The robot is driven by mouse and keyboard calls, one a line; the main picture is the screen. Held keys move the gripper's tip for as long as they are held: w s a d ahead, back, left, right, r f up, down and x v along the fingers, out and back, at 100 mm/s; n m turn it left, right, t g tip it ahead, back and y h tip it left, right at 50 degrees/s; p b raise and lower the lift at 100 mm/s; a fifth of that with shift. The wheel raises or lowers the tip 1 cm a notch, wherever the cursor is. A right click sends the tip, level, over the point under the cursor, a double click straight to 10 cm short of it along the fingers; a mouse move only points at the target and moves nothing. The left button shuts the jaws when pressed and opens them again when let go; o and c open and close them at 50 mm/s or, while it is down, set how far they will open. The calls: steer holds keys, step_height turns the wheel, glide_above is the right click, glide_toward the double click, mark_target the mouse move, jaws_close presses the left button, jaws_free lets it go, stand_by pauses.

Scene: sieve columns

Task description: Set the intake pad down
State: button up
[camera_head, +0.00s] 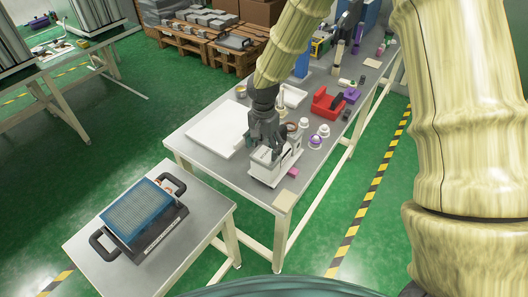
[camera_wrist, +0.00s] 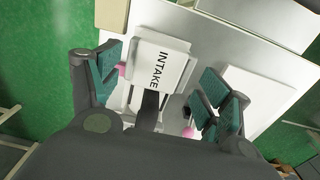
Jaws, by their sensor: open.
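The white pad marked INTAKE (camera_wrist: 160,62) lies between my gripper's fingers in the wrist view. My gripper (camera_wrist: 162,82) is open, with a teal-lined finger on each side of the pad and a visible gap on the right. In the head view, my gripper (camera_head: 266,142) points down just over a white boxy unit (camera_head: 268,172) at the near end of the long grey table. The pad's underside is hidden, so I cannot tell what it rests on. Pink parts (camera_wrist: 188,132) show beside the pad.
A flat white panel (camera_head: 215,128) lies left of my gripper on the long table (camera_head: 232,175). A red holder (camera_head: 326,104), small white cups and a tan square (camera_head: 285,200) are to the right. A blue sieve-like tray (camera_head: 138,212) sits on a separate table at front left.

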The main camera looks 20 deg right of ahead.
mark_target(264, 155)
step_height(264, 155, up, 9)
steer(key=b, duration=0.2)
steer(key=shift+r, duration=0.15)
stand_by(0.7)
